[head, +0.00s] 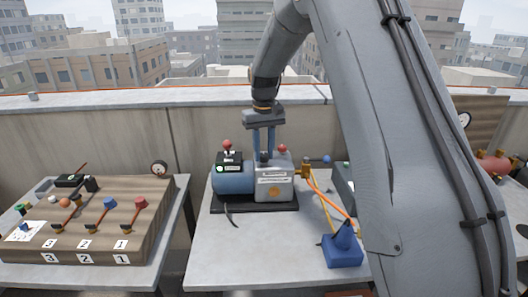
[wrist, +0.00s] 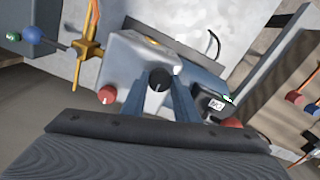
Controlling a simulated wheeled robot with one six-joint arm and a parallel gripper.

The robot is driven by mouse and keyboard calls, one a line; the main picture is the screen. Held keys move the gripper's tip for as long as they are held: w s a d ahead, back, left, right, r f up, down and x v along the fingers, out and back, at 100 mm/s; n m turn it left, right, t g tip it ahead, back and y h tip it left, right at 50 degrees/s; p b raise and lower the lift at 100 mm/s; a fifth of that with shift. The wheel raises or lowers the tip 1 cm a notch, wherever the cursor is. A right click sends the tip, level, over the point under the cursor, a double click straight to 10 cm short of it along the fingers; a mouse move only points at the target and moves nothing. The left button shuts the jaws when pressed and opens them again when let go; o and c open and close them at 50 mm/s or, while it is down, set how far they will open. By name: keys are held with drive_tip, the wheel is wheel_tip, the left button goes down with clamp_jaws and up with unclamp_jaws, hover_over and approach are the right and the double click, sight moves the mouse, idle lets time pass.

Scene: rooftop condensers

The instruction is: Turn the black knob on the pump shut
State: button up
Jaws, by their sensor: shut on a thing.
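The pump (head: 230,183) is a blue cylinder with a grey box body on a black base; it also shows in the wrist view (wrist: 130,52). The black knob (wrist: 160,79) sits on top of the grey body and has a short white mark that points toward the bottom of the wrist view. My gripper (wrist: 160,88) points down over the pump with one finger on each side of the knob, shut on it. In the head view my gripper (head: 264,155) largely hides the knob.
A red knob (wrist: 107,94) stands close beside my fingers on the pump. A brass fitting (wrist: 88,50) with an orange hose and a blue ball (wrist: 32,34) juts from its side. A blue container (head: 343,248) stands nearby. A wooden valve board (head: 75,235) is on the left table.

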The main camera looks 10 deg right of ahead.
sight(264, 155)
drive_tip(key=shift+r+m, duration=0.1)
drive_tip(key=shift+m, duration=0.2)
drive_tip(key=o, duration=1.1)
drive_tip(key=shift+c, duration=0.2)
wheel_tip(264, 155, up, 8)
drive_tip(key=shift+f+b, duration=0.1)
drive_tip(key=shift+b, duration=1.05)
drive_tip(key=s+f, duration=0.4)
drive_tip(key=s, duration=0.6)
drive_tip(key=s+f, duration=0.4)
drive_tip(key=s, duration=0.7)
drive_tip(key=s+f+t, duration=0.1)
drive_tip(key=s+f, duration=0.4)
drive_tip(key=s, duration=0.5)
drive_tip(key=shift+s+m, duration=0.3)
drive_tip(key=shift+s, duration=0.05)
